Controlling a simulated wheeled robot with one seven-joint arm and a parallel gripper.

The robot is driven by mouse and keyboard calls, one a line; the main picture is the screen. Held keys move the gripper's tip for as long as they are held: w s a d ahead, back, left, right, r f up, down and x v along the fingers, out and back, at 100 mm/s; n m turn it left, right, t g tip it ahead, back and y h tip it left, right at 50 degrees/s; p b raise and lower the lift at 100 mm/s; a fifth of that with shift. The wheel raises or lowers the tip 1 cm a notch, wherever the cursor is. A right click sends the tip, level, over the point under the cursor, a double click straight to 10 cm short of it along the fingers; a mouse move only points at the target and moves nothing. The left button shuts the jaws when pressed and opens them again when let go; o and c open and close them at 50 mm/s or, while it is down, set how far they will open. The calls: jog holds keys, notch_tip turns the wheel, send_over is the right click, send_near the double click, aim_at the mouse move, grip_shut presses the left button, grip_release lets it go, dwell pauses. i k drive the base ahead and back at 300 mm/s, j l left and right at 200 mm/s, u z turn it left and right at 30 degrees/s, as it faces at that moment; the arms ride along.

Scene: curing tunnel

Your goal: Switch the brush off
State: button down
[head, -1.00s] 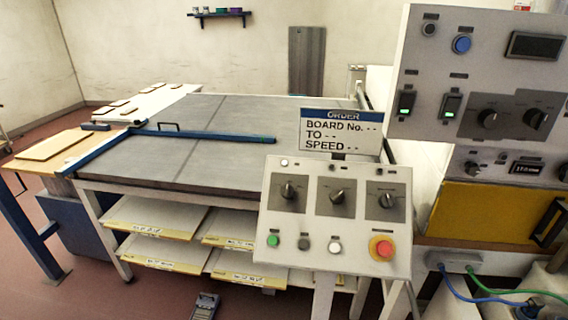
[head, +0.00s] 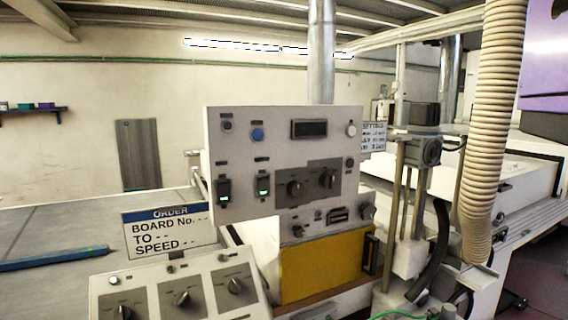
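A pale upright control panel (head: 285,152) stands in the middle of the head view. To the right are a dark display (head: 309,128) and two black knobs, a left one (head: 295,188) and a right one (head: 328,179). The small labels are too small to read, so I cannot tell which control is the brush's. My gripper is not in view.
A sloped console (head: 205,268) with several knobs is in front at lower left, cut off below. An ORDER sign (head: 168,232) stands behind it. A yellow panel (head: 310,265) is under the upright panel. A ribbed hose (head: 497,110) hangs at right.

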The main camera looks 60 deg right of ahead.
aim_at(222, 188)
jog(key=i+j+z, duration=0.2)
jog(key=z, duration=0.2)
jog(key=i+j+z, duration=0.65)
jog(key=z, duration=0.15)
